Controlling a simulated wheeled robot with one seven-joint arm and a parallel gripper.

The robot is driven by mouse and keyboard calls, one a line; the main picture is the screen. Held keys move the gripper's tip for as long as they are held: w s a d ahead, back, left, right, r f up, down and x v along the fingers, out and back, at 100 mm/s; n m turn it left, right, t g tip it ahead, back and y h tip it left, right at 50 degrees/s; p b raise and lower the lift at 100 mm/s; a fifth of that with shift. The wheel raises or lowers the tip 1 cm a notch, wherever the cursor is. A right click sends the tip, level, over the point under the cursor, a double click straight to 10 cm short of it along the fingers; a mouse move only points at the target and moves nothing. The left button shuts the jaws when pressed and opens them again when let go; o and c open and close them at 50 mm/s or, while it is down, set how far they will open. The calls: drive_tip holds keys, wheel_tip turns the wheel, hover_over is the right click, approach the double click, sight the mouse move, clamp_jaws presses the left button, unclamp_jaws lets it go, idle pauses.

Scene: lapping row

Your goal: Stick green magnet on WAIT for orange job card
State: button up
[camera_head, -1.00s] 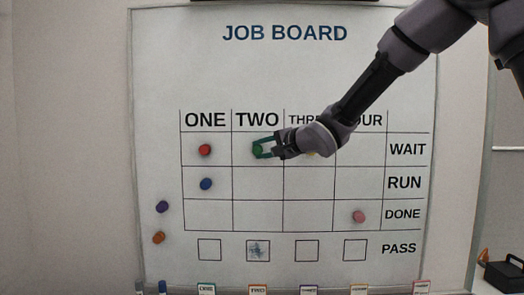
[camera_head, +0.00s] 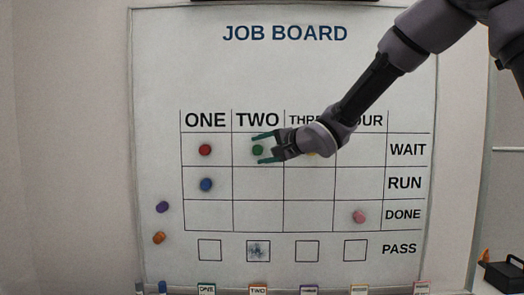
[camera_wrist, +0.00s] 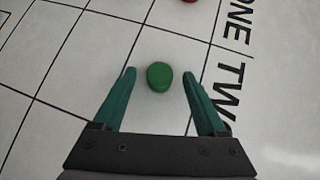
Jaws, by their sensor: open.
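The green magnet (camera_head: 257,150) sits on the white job board in the WAIT row, column TWO. In the wrist view the green magnet (camera_wrist: 160,77) lies between the fingertips with a gap on each side. My gripper (camera_head: 264,148) is open at the board, its green fingers above and below the magnet. The wrist view shows both fingers of my gripper (camera_wrist: 159,74) spread and apart from the magnet. An orange-topped card labelled TWO (camera_head: 258,289) stands at the board's bottom edge, cut off by the frame.
A red magnet (camera_head: 205,150) and a blue magnet (camera_head: 206,184) are in column ONE. A pink magnet (camera_head: 360,217) is in DONE, column FOUR. Purple (camera_head: 162,207) and orange (camera_head: 159,238) magnets sit left of the grid. A yellowish magnet is mostly hidden behind my gripper.

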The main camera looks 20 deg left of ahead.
drive_tip(key=v, duration=1)
drive_tip(key=w+d+r+m+t+h, duration=0.15)
drive_tip(key=d+t+h, duration=0.5)
drive_tip(key=d, duration=1.85)
drive_tip(key=s+d+f+n+g+h, duration=0.1)
drive_tip(key=s+d+g, duration=0.3)
drive_tip(key=s, duration=0.5)
drive_tip(key=s+d+f+n+g+h, duration=0.1)
drive_tip(key=s+d+f+g+h, duration=0.2)
drive_tip(key=s+d, duration=0.5)
drive_tip(key=shift+s+f+g, duration=0.3)
drive_tip(key=shift+s+g, duration=0.05)
drive_tip(key=shift+s, duration=0.2)
drive_tip(key=shift+h, duration=0.25)
